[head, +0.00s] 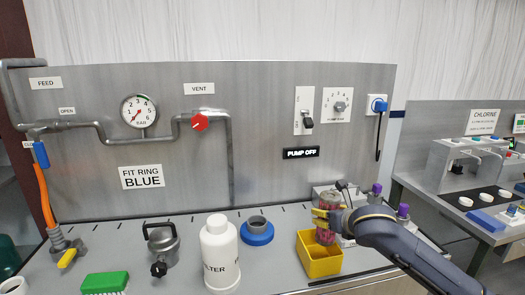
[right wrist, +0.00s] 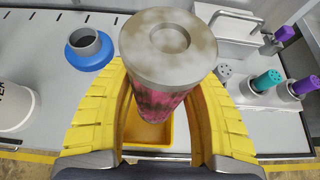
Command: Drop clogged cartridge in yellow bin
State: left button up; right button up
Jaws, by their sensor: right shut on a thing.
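The clogged cartridge (right wrist: 165,50) is a cylinder with a stained grey-beige cap and a pink-red body. My right gripper (head: 325,217) is shut on it and holds it upright; the cartridge also shows in the head view (head: 326,235). The yellow bin (head: 320,262) is an open box on the bench, directly below the cartridge. In the right wrist view the bin (right wrist: 148,142) shows under the cartridge, partly hidden by it and the yellow fingers. The cartridge's lower end appears over or just inside the bin's opening; I cannot tell which. My left gripper is not in view.
A grey holder with purple-topped parts (head: 403,211) is close behind my right arm.

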jog(key=o, duration=1.3)
jog(key=v, duration=1.2)
jog(key=shift+a+f, duration=0.1)
